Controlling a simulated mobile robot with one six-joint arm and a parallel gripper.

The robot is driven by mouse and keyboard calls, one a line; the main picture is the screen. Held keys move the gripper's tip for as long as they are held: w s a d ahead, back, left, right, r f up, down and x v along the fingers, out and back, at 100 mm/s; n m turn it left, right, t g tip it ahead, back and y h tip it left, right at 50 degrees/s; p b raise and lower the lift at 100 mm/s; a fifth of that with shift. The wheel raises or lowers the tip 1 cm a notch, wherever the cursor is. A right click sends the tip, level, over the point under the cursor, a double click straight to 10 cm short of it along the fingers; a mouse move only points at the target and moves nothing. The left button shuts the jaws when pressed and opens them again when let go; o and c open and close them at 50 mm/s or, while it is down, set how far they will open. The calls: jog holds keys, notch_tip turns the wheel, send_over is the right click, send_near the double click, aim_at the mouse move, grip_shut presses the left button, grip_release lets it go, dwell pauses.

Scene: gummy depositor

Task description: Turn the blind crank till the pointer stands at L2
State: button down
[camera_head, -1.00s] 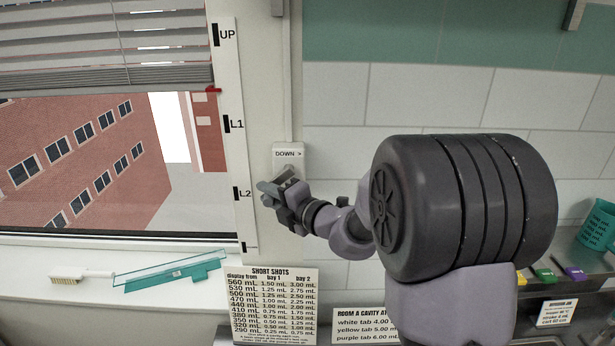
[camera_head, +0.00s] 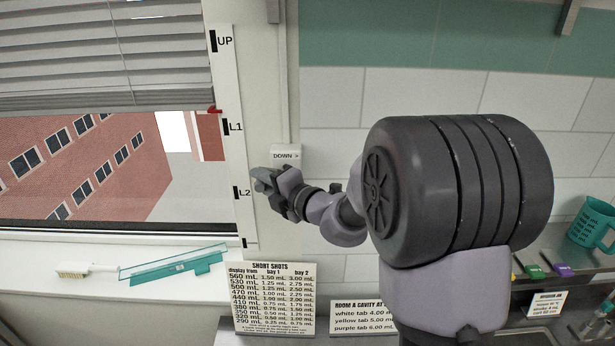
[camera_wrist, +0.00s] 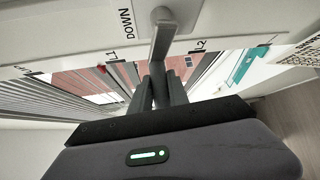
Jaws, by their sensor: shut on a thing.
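The window blind (camera_head: 100,58) hangs partly lowered at the left in the head view. Its red pointer (camera_head: 213,110) stands between UP and L1 on the white scale strip (camera_head: 228,150), just above the L1 mark. The L2 mark (camera_head: 236,192) is lower down. The crank box (camera_head: 287,156), marked DOWN with an arrow, is on the wall right of the strip. My gripper (camera_head: 262,180) is just below it. In the wrist view, the grey crank handle (camera_wrist: 161,40) reaches down between the fingers (camera_wrist: 158,88), which are shut on it. The head view hides the handle behind my gripper.
A brush (camera_head: 85,270) and a teal tool (camera_head: 175,266) lie on the window sill. A SHORT SHOTS sign (camera_head: 272,298) stands below the crank. A teal mug (camera_head: 592,224) and coloured tabs (camera_head: 548,270) are at the right.

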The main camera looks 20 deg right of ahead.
jog(key=r+p, duration=0.2)
jog(key=shift+s+d+r+p, duration=0.1)
jog(key=shift+d+r+p, duration=0.15)
jog(key=shift+r+p, duration=0.15)
jog(key=shift+s+d+f, duration=0.1)
jog(key=shift+d+f, duration=0.05)
jog(key=shift+f, duration=0.05)
jog(key=s+d+p, duration=0.2)
jog(key=s+d, duration=0.1)
jog(key=d, duration=0.3)
jog(key=shift+d+r, duration=0.4)
jog(key=shift+r, duration=0.05)
jog(key=c, duration=2.1)
grip_release()
jog(key=shift+f, duration=0.45)
jog(key=o, duration=0.3)
jog(key=shift+d+f+b, duration=0.2)
jog(key=shift+f+b, duration=0.1)
jog(key=shift+f, duration=0.15)
jog(key=shift+o, duration=0.8)
jog(key=shift+s+d, duration=0.1)
jog(key=shift+d, duration=0.1)
grip_shut()
jog(key=shift+d+f, duration=0.3)
jog(key=shift+f, duration=0.15)
